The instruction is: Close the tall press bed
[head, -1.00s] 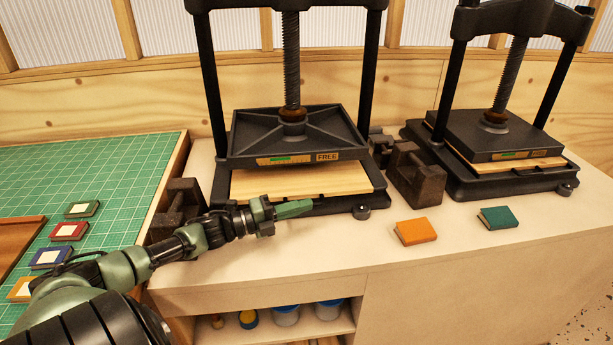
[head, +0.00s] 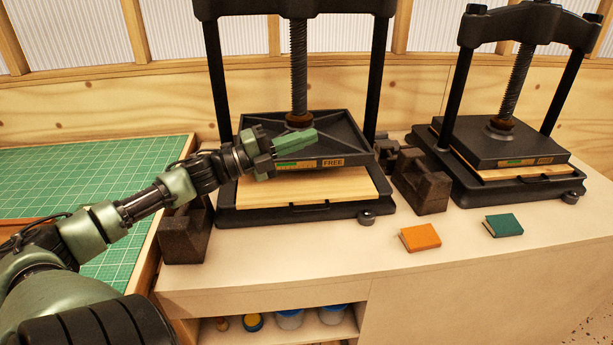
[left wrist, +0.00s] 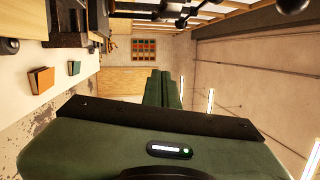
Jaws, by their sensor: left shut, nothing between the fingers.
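The tall press (head: 378,80) stands in the middle of the bench in the head view, with a black screw, two posts and a black platen (head: 340,130) marked FREE. Below the platen is its bed (head: 300,208), a black frame with a small front handle, bearing a pale wooden board (head: 335,184). The board juts out in front of the platen. My left gripper (head: 312,138) is shut and empty, in front of the platen and above the bed, hiding part of the platen. Its closed fingers also show in the left wrist view (left wrist: 163,88). My right gripper is out of view.
A second press (head: 500,140) stands to the right. Dark blocks (head: 422,188) sit between the presses and at the left (head: 185,235). An orange book (head: 420,237) and a green book (head: 503,225) lie at the front right. A green mat (head: 100,165) covers the left.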

